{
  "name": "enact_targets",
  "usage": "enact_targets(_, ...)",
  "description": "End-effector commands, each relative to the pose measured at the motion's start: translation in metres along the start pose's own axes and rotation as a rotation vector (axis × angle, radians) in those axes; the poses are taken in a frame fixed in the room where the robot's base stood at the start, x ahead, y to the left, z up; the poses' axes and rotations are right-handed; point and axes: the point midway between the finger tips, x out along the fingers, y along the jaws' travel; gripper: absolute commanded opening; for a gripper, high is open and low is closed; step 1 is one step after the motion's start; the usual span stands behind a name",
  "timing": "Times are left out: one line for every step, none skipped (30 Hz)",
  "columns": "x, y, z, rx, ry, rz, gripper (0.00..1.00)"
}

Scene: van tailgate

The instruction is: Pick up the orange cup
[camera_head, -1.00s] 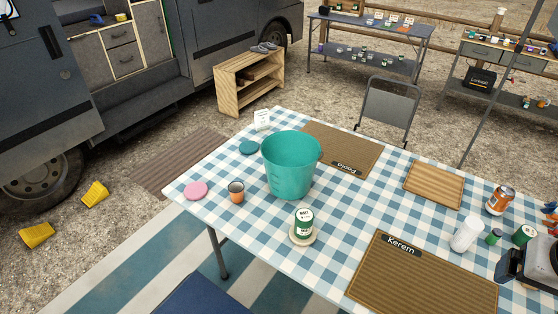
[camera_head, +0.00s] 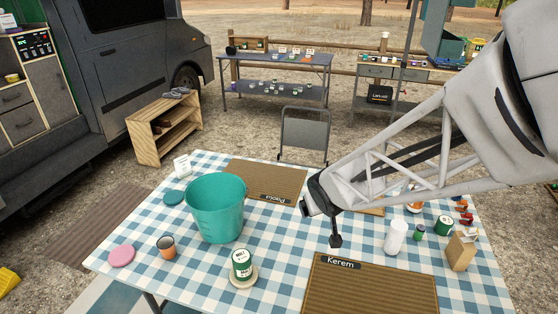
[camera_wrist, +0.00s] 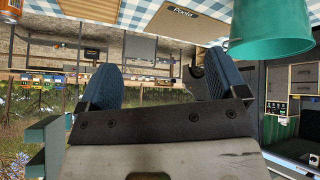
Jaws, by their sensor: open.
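The orange cup (camera_head: 167,247) stands upright on the checkered table (camera_head: 190,285) at the left, between a pink disc and the teal bucket. It looks dark inside. My gripper (camera_head: 335,241) is over the right half of the table, to the right of the teal bucket and well apart from the cup. In the wrist view my gripper (camera_wrist: 158,85) shows two blue fingers spread wide with nothing between them. The cup does not show in the wrist view.
The large teal bucket (camera_head: 214,208) stands just right of the cup. A pink disc (camera_head: 122,256) lies left of it. A mat marked Kerem (camera_head: 370,290) lies at the front right.

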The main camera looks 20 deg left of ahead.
Motion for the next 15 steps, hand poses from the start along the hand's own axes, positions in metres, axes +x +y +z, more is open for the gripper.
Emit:
enact_targets(0.015, -0.018, -0.007, -0.030, 0.017, -0.025, 0.91)
enact_targets(0.023, -0.028, -0.010, -0.045, 0.028, -0.040, 0.91)
enact_targets(0.033, -0.041, -0.015, -0.065, 0.044, -0.059, 0.91)
enact_targets(0.041, -0.052, -0.018, -0.082, 0.057, -0.075, 0.91)
enact_targets(0.048, -0.063, -0.021, -0.096, 0.069, -0.091, 0.91)
enact_targets(0.058, -0.078, -0.024, -0.115, 0.084, -0.113, 0.91)
enact_targets(0.065, -0.089, -0.027, -0.130, 0.095, -0.130, 0.91)
enact_targets(0.071, -0.100, -0.029, -0.144, 0.107, -0.147, 0.91)
enact_targets(0.081, -0.116, -0.031, -0.165, 0.121, -0.172, 0.91)
enact_targets(0.087, -0.128, -0.032, -0.178, 0.132, -0.190, 0.91)
enact_targets(0.094, -0.141, -0.033, -0.191, 0.142, -0.209, 0.91)
enact_targets(0.102, -0.157, -0.034, -0.211, 0.156, -0.236, 0.91)
enact_targets(0.108, -0.170, -0.034, -0.224, 0.166, -0.256, 0.91)
enact_targets(0.115, -0.183, -0.033, -0.237, 0.175, -0.276, 0.91)
enact_targets(0.122, -0.200, -0.033, -0.254, 0.188, -0.305, 0.91)
